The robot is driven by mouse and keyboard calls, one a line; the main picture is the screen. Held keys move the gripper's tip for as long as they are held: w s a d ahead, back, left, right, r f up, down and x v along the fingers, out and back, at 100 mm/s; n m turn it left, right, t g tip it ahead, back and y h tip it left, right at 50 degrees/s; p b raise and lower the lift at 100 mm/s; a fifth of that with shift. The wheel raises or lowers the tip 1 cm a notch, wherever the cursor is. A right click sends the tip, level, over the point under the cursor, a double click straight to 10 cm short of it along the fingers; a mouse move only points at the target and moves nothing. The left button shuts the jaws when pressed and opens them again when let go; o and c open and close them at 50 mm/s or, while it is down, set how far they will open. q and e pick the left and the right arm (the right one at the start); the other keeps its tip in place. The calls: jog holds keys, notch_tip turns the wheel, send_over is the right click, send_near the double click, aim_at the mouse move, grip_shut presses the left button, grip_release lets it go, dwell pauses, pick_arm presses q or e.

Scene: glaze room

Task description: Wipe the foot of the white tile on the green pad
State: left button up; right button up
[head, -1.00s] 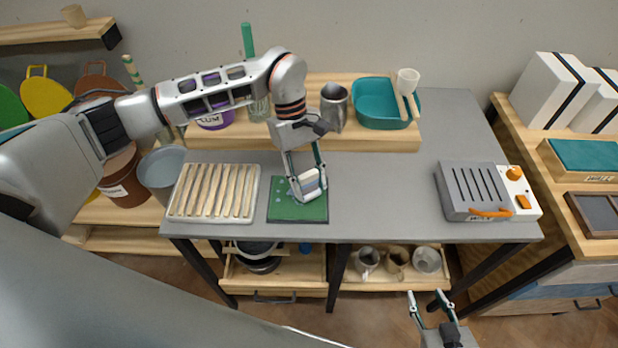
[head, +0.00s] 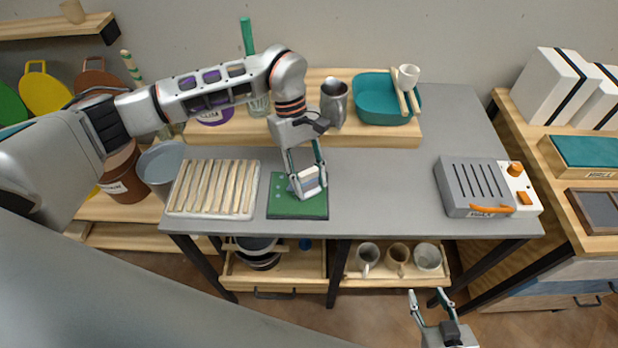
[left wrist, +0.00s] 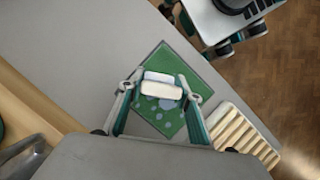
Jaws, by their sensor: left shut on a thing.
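The white tile (head: 308,179) is held between the fingers of my left gripper (head: 309,191), over the right part of the green pad (head: 290,209). The tile also shows in the left wrist view (left wrist: 156,90), where both fingers flank it. It has a pale, bluish-grey upper band there. I cannot tell whether its foot touches the pad. The pad lies flat near the table's front edge, with several pale wet-looking spots (left wrist: 166,104) beside the tile. My right gripper (head: 428,295) is open and empty, low in front of the table.
A slatted wooden rack (head: 213,189) lies left of the pad. A grey device with an orange handle (head: 473,187) stands at the right. A raised shelf at the back holds a metal pitcher (head: 334,102) and a teal basin (head: 376,104). The table between pad and device is clear.

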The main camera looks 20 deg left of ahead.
pick_arm(q)
jog(key=shift+f, duration=0.3)
jog(key=shift+a, duration=0.2)
jog(key=shift+s+a, duration=0.2)
jog(key=shift+a, duration=0.3)
jog(key=shift+s+a, duration=0.15)
jog(key=shift+a, duration=0.35)
jog(key=shift+a, duration=0.1)
jog(key=shift+s+a, duration=0.1)
jog(key=shift+a, duration=0.25)
jog(key=shift+s+a+f, duration=0.1)
jog(key=shift+s+a, duration=0.2)
jog(key=shift+a, duration=0.5)
jog(key=shift+d, duration=0.1)
